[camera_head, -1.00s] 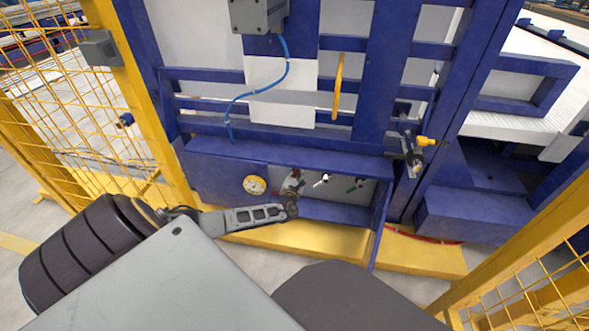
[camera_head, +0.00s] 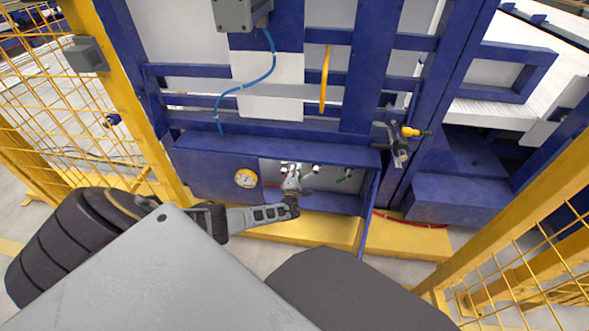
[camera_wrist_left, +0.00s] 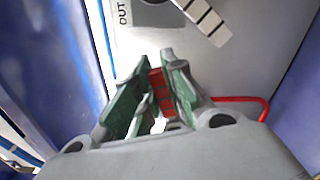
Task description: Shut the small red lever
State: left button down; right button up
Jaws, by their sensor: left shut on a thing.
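The small red lever (camera_wrist_left: 157,82) shows in the left wrist view as a red piece between the green pads of my left gripper (camera_wrist_left: 154,90). The gripper is shut on it, and the fingers hide part of it. In the head view my left gripper (camera_head: 290,178) reaches into the recess of the blue cabinet, right of the round gauge (camera_head: 246,178). The red lever is mostly hidden there by the fingers. My right gripper is not in view.
The cabinet's blue upper edge (camera_head: 270,150) lies above the gripper. In the wrist view a red tube (camera_wrist_left: 250,99) bends at the right and a light segmented handle (camera_wrist_left: 207,22) is above.

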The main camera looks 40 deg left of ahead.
pick_arm(q)
jog(key=shift+d+f+m, duration=0.1)
jog(key=shift+f+m, duration=0.4)
jog(key=shift+m, duration=0.35)
jog(key=shift+d+f+m, duration=0.1)
jog(key=shift+f+m, duration=0.35)
jog(key=shift+m, duration=0.4)
jog(key=c, duration=1.5)
grip_release()
jog(key=shift+o, duration=0.2)
jog(key=shift+a, duration=0.1)
jog(key=shift+w, duration=0.1)
jog(key=v, duration=1.2)
